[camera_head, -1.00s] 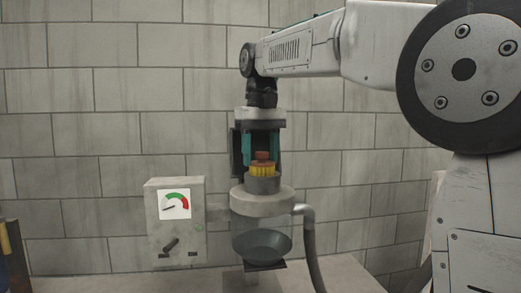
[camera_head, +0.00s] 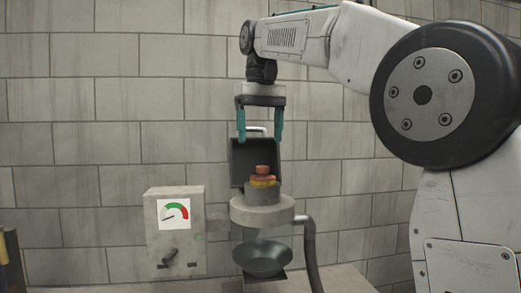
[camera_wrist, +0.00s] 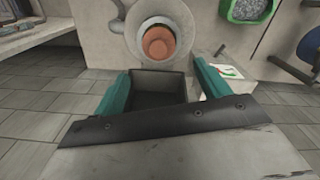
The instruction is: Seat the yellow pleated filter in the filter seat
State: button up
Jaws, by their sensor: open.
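The yellow pleated filter (camera_head: 262,182) sits upright in the top of the grey cylindrical filter seat (camera_head: 262,196). Its orange-brown cap and a band of yellow show above the rim. Its lower part is hidden inside the seat. My gripper (camera_head: 260,138) is open and empty above the filter, its two teal fingers apart and pointing down, clear of the cap. In the wrist view the round orange cap (camera_wrist: 158,42) shows beyond my gripper (camera_wrist: 161,72), inside the pale ring of the seat.
A dark open lid or box (camera_head: 241,163) with a pale handle stands upright behind the seat. A gauge box (camera_head: 174,232) with a lever is to the left. A dark bowl (camera_head: 262,258) is below the seat, and a grey hose (camera_head: 311,255) hangs at right. A green bin (camera_wrist: 246,8) shows in the wrist view.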

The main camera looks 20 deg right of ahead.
jog(key=shift+r, duration=0.6)
jog(key=s+d+f+m+t, duration=0.1)
jog(key=s+d+f, duration=0.2)
jog(key=s+f, duration=2.7)
notch_tip(320, 180, down, 2)
jog(key=shift+s+f, duration=0.1)
jog(key=shift+s, duration=0.3)
jog(key=shift+d, duration=0.1)
